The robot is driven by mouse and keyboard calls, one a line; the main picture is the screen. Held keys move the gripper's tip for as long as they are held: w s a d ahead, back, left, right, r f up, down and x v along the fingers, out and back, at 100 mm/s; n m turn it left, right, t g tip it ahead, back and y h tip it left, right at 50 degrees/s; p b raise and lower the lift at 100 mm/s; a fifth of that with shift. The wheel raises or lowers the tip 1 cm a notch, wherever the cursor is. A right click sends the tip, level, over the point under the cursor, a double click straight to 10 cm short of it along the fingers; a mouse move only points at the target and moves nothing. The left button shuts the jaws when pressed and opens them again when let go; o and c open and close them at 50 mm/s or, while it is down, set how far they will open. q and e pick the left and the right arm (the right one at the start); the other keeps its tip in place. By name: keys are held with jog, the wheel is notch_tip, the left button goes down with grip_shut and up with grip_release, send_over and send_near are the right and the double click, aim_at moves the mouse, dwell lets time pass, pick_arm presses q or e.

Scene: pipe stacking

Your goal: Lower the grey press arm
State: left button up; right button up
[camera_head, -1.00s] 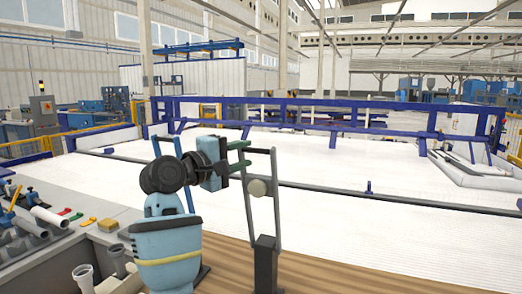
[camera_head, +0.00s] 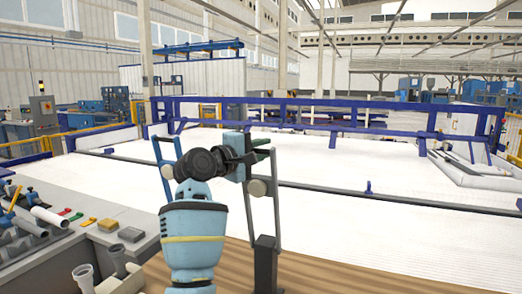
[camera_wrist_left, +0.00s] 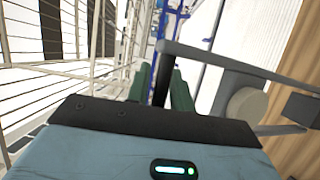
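The grey press arm (camera_head: 277,205) is an upright frame with a round knob (camera_head: 257,187) on its side, rising from a dark post (camera_head: 265,262) on the wooden table. My left gripper (camera_head: 262,147) is at the top of the frame. In the left wrist view, the green fingers (camera_wrist_left: 162,85) lie on both sides of the arm's dark top bar and look closed on it. The frame's grey side bar (camera_wrist_left: 235,68) and the knob (camera_wrist_left: 245,105) show to the right there. My right gripper is not in view.
The wooden table top (camera_head: 340,272) is clear to the right of the post. A blue railing (camera_head: 330,108) stands far behind.

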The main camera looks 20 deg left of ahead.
pick_arm(q)
grip_shut()
jog(key=shift+s+f, duration=0.1)
jog(key=shift+s, duration=0.1)
